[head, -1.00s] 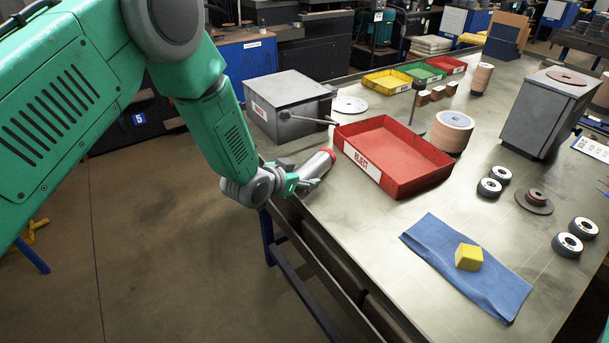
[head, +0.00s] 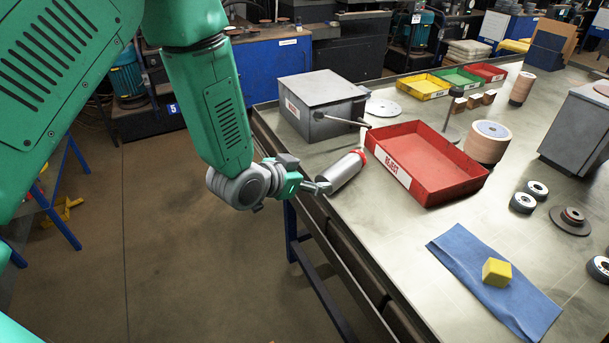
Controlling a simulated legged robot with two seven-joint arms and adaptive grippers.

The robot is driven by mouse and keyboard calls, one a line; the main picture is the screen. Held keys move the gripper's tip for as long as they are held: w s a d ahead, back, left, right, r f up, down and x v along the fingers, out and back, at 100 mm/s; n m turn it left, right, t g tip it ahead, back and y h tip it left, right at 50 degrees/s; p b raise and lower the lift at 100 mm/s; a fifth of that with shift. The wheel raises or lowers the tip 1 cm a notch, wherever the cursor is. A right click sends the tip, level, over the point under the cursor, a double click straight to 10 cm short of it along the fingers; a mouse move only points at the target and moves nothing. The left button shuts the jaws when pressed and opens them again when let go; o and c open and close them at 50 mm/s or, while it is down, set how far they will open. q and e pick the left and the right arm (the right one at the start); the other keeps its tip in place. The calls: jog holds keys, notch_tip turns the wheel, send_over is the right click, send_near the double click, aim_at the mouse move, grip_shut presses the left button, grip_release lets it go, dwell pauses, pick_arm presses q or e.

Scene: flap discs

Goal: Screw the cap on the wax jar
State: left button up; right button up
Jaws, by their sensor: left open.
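A silver cylinder (head: 342,172) with a red end lies tilted near the table's near left edge, beside the red tray. I cannot tell whether it is the wax jar. No separate screw cap can be made out. My left gripper (head: 322,188) is open at the cylinder's lower left end. Its fingers are small in the view, and I cannot tell whether they touch the cylinder. My right gripper is not in view.
A red tray (head: 470,186) labelled REJECT stands just right of the cylinder. A grey metal box (head: 318,98) with a lever is behind. A yellow block (head: 496,272) sits on a blue cloth (head: 462,252). Abrasive discs (head: 522,203) stand at right. The table's middle front is fairly clear.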

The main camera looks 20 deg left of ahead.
pick_arm(q)
jog(key=shift+s+d+r, duration=0.35)
jog(key=shift+s+r, duration=0.15)
jog(key=shift+s, duration=0.2)
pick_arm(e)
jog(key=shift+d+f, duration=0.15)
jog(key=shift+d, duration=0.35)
pick_arm(q)
jog(key=shift+a, duration=0.15)
jog(key=s+a+f+n+g+y, duration=0.2)
jog(key=s+f+g, duration=0.4)
jog(key=s+f, duration=1)
jog(key=s+a+f+n+g, duration=0.1)
jog(key=s+f+g, duration=0.1)
jog(key=s, duration=0.7)
jog(key=s+a+f+n+g+y, duration=0.1)
jog(key=s+f+g, duration=0.1)
jog(key=s, duration=0.7)
jog(key=shift+f+g, duration=0.35)
jog(key=shift+g, duration=0.25)
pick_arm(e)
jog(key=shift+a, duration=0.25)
